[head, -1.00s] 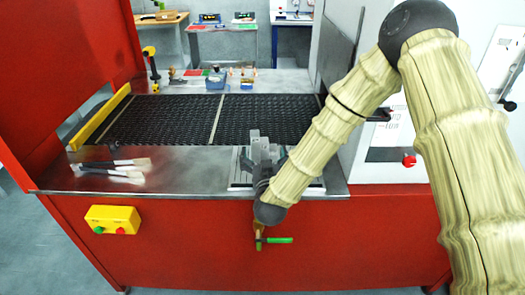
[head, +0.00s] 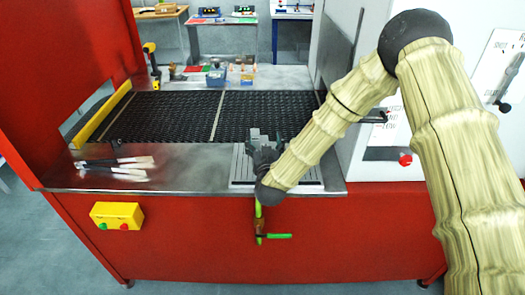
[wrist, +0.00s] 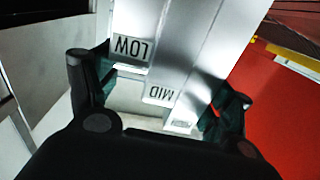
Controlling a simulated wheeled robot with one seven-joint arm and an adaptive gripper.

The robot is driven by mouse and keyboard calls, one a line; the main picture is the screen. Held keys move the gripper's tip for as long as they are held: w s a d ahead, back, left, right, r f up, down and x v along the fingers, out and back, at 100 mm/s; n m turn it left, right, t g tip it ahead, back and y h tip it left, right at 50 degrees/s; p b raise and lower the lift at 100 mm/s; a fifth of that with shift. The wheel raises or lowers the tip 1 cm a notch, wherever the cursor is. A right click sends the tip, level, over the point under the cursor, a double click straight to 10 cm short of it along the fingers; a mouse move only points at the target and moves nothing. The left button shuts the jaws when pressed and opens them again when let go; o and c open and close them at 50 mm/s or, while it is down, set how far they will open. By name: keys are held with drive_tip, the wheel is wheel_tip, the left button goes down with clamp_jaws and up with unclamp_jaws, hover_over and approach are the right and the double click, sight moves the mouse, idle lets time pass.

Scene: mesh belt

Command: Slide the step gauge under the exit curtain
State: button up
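The step gauge is a grey metal piece with stepped faces; in the wrist view (wrist: 190,50) it shows LOW and MID labels and a third, smaller label too blurred to read. In the head view the gauge (head: 255,135) stands up at the front edge of the mesh belt, above a grooved metal plate (head: 240,175). My gripper (head: 264,152) is around it, and in the wrist view the fingers (wrist: 160,100) press on both its sides. A grey upright panel (head: 338,55) is at the belt's right end; I cannot tell whether it is the exit curtain.
The black mesh belt (head: 170,115) is clear. Brushes (head: 115,168) lie on the steel ledge at left. A yellow bar (head: 103,115) edges the belt. A blue bin (head: 216,78) stands behind it. A white machine wall (head: 400,130) rises at right.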

drive_tip(key=c, duration=0.5)
drive_tip(key=shift+r, duration=0.2)
